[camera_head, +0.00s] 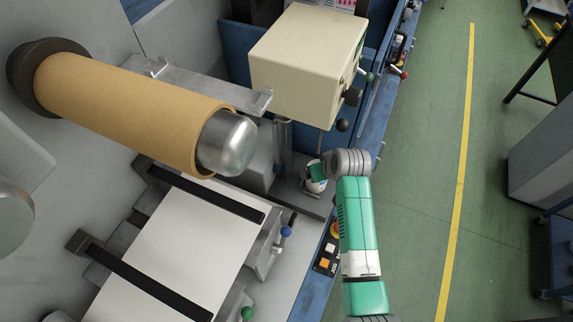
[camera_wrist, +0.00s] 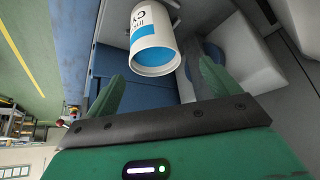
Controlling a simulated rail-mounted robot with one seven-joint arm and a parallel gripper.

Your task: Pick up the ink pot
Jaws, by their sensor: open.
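The ink pot (camera_wrist: 153,32) is a white cylinder with a blue label patch and a blue round end in the wrist view. My gripper (camera_wrist: 161,72) is open, with one green finger on each side of the pot's near end. The pot lies just beyond the fingertips, and gaps show on both sides. In the head view, a small white part of the pot (camera_head: 317,186) shows on a grey ledge below the cream box. My gripper (camera_head: 318,172) covers much of it there.
The cream machine box (camera_head: 305,60) stands just above my gripper. A tan roll (camera_head: 130,105) on a metal shaft and a white web (camera_head: 185,245) lie to the left. A button panel (camera_head: 328,252) is near my arm. The green floor (camera_head: 420,180) at right is open.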

